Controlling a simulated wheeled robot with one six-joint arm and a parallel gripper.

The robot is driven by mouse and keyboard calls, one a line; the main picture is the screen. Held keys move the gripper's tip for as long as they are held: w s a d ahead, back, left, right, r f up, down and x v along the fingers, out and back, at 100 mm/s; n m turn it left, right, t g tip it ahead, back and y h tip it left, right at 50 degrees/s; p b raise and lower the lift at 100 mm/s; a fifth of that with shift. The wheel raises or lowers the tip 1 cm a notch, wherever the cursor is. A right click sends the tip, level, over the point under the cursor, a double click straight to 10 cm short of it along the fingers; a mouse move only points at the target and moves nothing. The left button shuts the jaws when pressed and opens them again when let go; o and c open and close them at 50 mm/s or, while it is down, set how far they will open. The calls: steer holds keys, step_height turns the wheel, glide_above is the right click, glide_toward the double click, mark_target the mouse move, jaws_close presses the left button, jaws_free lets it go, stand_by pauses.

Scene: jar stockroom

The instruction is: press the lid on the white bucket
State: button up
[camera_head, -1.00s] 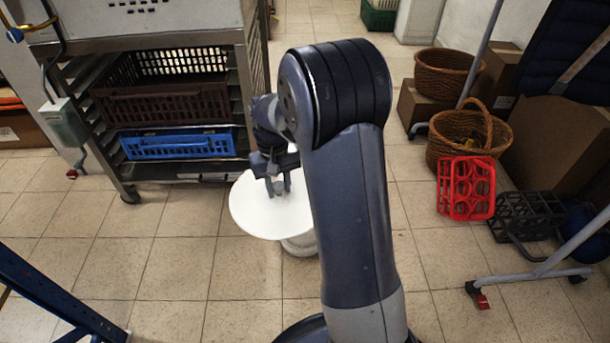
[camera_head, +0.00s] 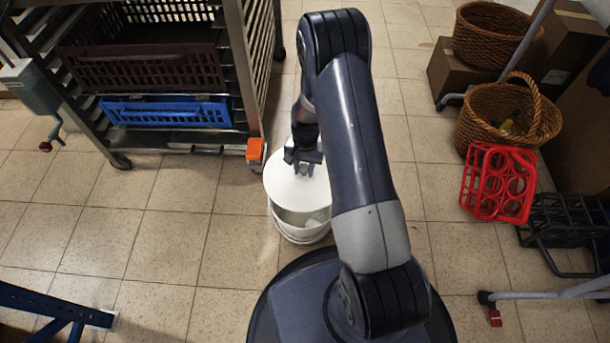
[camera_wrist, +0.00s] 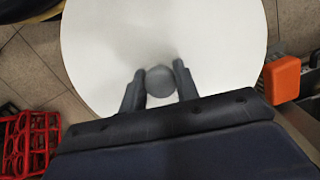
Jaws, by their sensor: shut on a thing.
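The white bucket (camera_head: 300,232) stands upright on the tiled floor, in front of my base in the head view. The round white lid (camera_head: 281,186) is over the back part of the bucket and hides it there. The front of the bucket's opening shows below the lid's edge, so the two are not lined up in this view. The lid also fills much of the wrist view (camera_wrist: 100,40). My gripper (camera_head: 303,168) is shut on the lid's round grey knob (camera_wrist: 159,82), one finger on each side. My arm hides the right side of the lid and bucket.
A metal rack with a brown crate (camera_head: 150,72) and a blue crate (camera_head: 165,111) stands behind left. An orange block (camera_head: 256,152) is at its near corner, close to the lid. A red bottle carrier (camera_head: 497,184) and wicker baskets (camera_head: 507,115) are right. Floor left of the bucket is clear.

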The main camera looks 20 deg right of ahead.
mark_target(305, 175)
steer(key=f, duration=0.3)
steer(key=shift+s+m, duration=0.35)
steer(key=shift+m, duration=0.05)
step_height(305, 175, down, 6)
steer(key=b, duration=0.4)
steer(key=shift+f+b, duration=0.7)
steer(key=shift+b, duration=0.4)
stand_by(2.3)
stand_by(0.4)
steer(key=o, duration=1.6)
steer(key=shift+c, duration=0.2)
steer(key=shift+r, duration=0.1)
